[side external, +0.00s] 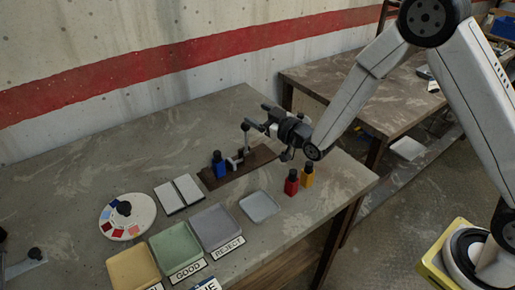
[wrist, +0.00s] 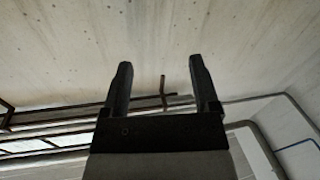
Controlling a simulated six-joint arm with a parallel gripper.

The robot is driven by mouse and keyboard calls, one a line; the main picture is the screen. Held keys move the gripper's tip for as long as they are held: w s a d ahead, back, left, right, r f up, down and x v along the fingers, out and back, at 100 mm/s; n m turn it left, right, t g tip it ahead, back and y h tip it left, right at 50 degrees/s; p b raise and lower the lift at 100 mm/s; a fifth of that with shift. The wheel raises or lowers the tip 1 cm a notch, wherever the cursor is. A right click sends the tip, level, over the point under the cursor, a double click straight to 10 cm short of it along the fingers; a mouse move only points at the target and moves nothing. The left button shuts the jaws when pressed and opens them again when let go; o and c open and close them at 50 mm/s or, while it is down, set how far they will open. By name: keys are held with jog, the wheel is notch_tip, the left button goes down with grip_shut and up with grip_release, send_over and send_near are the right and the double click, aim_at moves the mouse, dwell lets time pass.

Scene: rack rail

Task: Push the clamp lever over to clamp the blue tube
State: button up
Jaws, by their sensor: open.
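The blue tube (side external: 220,167), with a dark cap, stands at the left end of a brown base board (side external: 262,155) in the side view. Beside it on the board is a grey metal clamp (side external: 236,160). The clamp lever (side external: 247,140) stands roughly upright, its top near my gripper. My gripper (side external: 258,115) is above the board's right part, fingers pointing left, spread and empty. One finger looks close to the lever top; I cannot tell whether they touch. The wrist view shows both open fingers (wrist: 160,82) with nothing between them, and neither tube nor lever.
The table behind the board is clear.

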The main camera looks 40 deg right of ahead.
aim_at(249, 129)
notch_tip(249, 129, down, 6)
jog(key=shift+f, duration=0.2)
jog(key=shift+w+f, duration=0.15)
jog(key=shift+w, duration=0.1)
jog(key=shift+w+a, duration=0.25)
jog(key=shift+w, duration=0.9)
jog(key=shift+w+a, duration=0.2)
jog(key=shift+w, duration=0.95)
jog(key=shift+w+a, duration=0.25)
jog(key=shift+w, duration=0.9)
grip_shut()
